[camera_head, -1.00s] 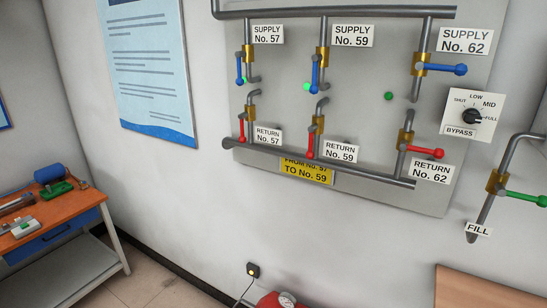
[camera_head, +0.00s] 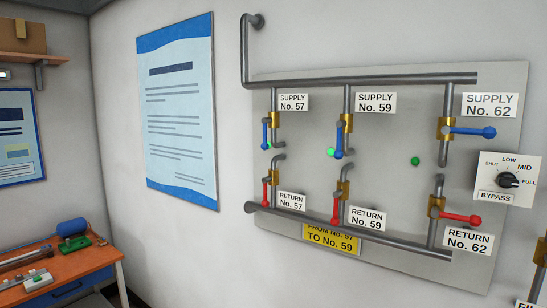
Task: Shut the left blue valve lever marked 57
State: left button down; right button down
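The blue valve lever marked 57 (camera_head: 265,134) is at the left of the wall panel, under the label SUPPLY No. 57 (camera_head: 293,102). It hangs down from its brass valve body (camera_head: 275,124), in line with the vertical pipe. A small green light (camera_head: 268,146) is partly hidden behind it. The blue lever for No. 59 (camera_head: 339,140) also points down, with a green light (camera_head: 330,152) beside it. The blue lever for No. 62 (camera_head: 470,131) points sideways to the right. Neither of my grippers is in view.
Red return levers (camera_head: 265,194) sit below the blue ones on the grey panel (camera_head: 400,110). A bypass knob (camera_head: 508,180) is at the right. An orange workbench (camera_head: 70,272) stands at the lower left. The wall before the panel looks unobstructed.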

aim_at(264, 146)
jog(key=u, duration=0.4)
jog(key=i, duration=1.4)
jog(key=z, duration=0.2)
